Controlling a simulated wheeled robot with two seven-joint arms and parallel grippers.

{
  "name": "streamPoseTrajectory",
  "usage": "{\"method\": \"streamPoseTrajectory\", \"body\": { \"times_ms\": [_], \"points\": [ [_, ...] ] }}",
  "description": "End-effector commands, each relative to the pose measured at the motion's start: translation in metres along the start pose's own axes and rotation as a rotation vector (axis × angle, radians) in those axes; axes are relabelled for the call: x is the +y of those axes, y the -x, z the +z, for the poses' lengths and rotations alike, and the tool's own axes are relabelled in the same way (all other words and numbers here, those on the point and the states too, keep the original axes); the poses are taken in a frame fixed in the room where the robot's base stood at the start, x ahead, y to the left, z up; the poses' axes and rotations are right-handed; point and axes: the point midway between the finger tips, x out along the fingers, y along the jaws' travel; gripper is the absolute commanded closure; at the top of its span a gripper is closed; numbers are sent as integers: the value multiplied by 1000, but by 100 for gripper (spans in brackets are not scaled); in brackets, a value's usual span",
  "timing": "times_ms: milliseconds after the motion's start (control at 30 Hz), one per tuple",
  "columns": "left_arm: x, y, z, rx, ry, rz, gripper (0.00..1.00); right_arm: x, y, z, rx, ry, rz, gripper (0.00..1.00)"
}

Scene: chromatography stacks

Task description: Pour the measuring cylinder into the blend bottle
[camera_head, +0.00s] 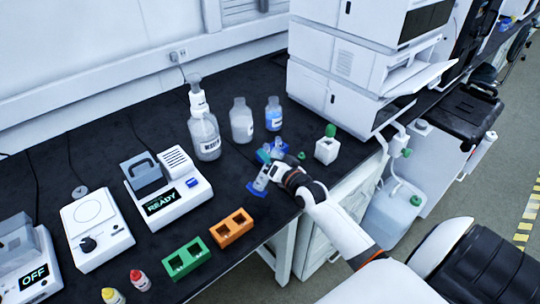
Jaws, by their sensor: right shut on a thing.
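My right gripper (272,171) reaches in from the lower right over the front of the dark bench. It is shut on a small clear and blue vessel (261,183), which looks like the measuring cylinder. The vessel is tilted, with its blue end low and to the left. Another small clear and blue item (277,149) shows just behind the fingers; I cannot tell whether it is part of the held vessel. Farther back stand a clear bottle (241,122) and a bottle with blue contents or label (273,115). I cannot tell which is the blend bottle. My left gripper is out of view.
A waste bottle (206,135) stands left of the clear bottle. A READY device (165,190), a green rack (187,259) and an orange rack (232,228) are to the left. White stacked instruments (335,80) rise behind.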

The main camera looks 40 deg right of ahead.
Motion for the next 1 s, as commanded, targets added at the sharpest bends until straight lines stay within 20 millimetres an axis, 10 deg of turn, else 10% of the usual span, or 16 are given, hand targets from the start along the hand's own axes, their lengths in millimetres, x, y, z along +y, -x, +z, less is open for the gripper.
{"method": "streamPoseTrajectory", "body": {
  "times_ms": [1000],
  "points": [
    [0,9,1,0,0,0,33,1,0,0,29,-196,1,100]
  ]
}}
